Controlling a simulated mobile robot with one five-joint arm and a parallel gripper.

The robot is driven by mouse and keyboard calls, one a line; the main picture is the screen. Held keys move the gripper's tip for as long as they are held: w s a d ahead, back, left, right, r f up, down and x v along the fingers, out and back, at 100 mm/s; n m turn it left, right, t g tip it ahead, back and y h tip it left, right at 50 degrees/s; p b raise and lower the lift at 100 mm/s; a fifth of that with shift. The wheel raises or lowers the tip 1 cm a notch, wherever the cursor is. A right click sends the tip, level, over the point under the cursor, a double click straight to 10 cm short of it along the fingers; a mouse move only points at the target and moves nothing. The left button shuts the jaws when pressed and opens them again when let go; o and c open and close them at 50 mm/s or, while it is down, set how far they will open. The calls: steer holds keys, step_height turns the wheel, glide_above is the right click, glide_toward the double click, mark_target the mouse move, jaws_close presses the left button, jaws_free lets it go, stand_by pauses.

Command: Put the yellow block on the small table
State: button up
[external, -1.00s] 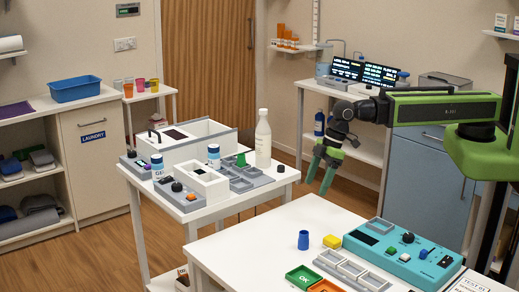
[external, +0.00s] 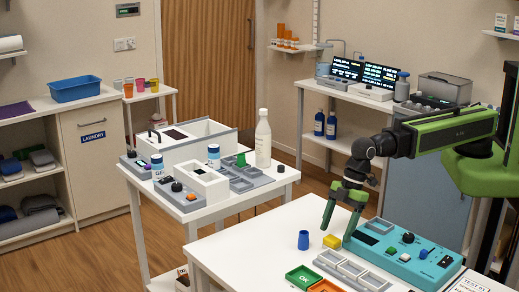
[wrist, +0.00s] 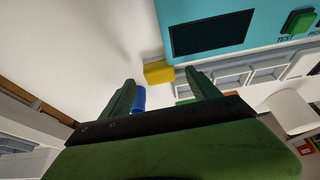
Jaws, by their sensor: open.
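The yellow block (external: 331,241) lies on the white front table (external: 250,240), between a blue cup and the teal device. In the wrist view the yellow block (wrist: 159,72) lies beyond and between my fingertips, against the teal panel's edge. My gripper (external: 336,233) is open and empty, pointing down over the block; one finger partly overlaps the block's right side in the external view. The wrist view shows both green fingers (wrist: 160,78) spread apart. A small white side table (external: 166,93) with several cups stands at the back left. I cannot tell whether contact exists.
The blue cup (external: 303,240) stands close left of my gripper. The teal device (external: 376,250) is close right. Grey trays (external: 350,270) and a green tray (external: 303,271) lie in front. A middle table (external: 225,207) holds devices and a white bottle (external: 263,135).

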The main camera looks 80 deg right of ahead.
mark_target(333, 238)
steer(key=b+x, duration=0.1)
steer(key=x, duration=0.2)
steer(key=shift+f+b, duration=0.1)
steer(key=shift+b, duration=0.2)
jaws_close()
step_height(333, 238, up, 10)
steer(key=p, duration=1)
steer(key=shift+r, duration=0.25)
